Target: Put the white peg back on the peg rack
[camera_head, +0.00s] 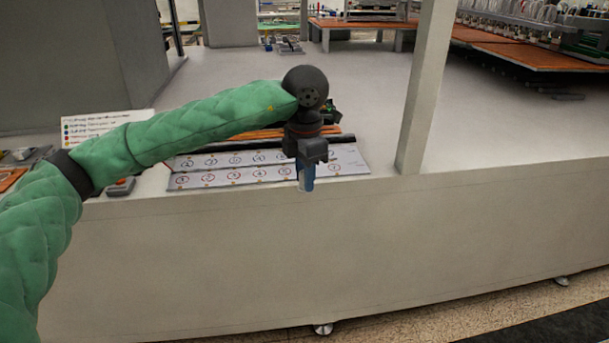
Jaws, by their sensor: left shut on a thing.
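My left gripper (307,174) is over the front edge of the long pale counter, pointing down. It is shut on a small piece, taken as the white peg (305,185), which shows pale below a blue part at the jaws. The jaws hide most of it. A low pale board (222,179) with two rows of ringed, marked spots lies on the counter behind and left of the gripper; it looks like the peg rack. My gripper covers part of its right side. I cannot tell whether the peg touches the board. My right gripper is out of view.
A grey post (426,90) stands at the counter edge, right of the gripper. A white sign (105,124) with coloured dots stands behind my left arm. A small grey and red item (121,187) lies left of the board. The counter right of the post is clear.

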